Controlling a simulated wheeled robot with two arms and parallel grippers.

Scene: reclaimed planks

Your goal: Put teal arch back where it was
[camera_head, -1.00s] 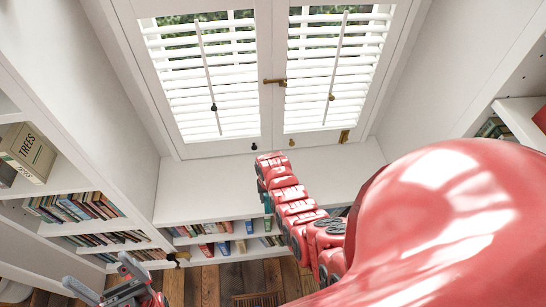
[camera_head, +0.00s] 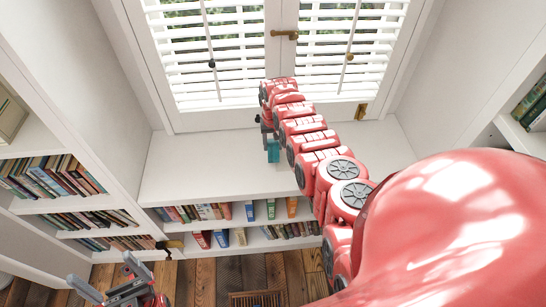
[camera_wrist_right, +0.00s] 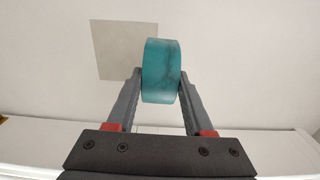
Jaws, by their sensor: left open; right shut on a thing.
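The teal arch (camera_wrist_right: 161,72) is held between the two fingers of my right gripper (camera_wrist_right: 160,82) in the right wrist view. In the head view a small part of the teal arch (camera_head: 272,152) shows below the end of my right arm, over the white window bench (camera_head: 200,165). I cannot tell whether the arch touches the bench. A pale beige square (camera_wrist_right: 112,48) lies on the white surface behind the arch in the wrist view. My left gripper (camera_head: 106,279) is open and empty at the lower left.
Shuttered windows (camera_head: 210,60) rise behind the bench. Shelves of books (camera_head: 50,178) stand on the left, and more books (camera_head: 208,212) fill shelves under the bench. A shelf wall closes the right side. The bench top left of the arm is clear.

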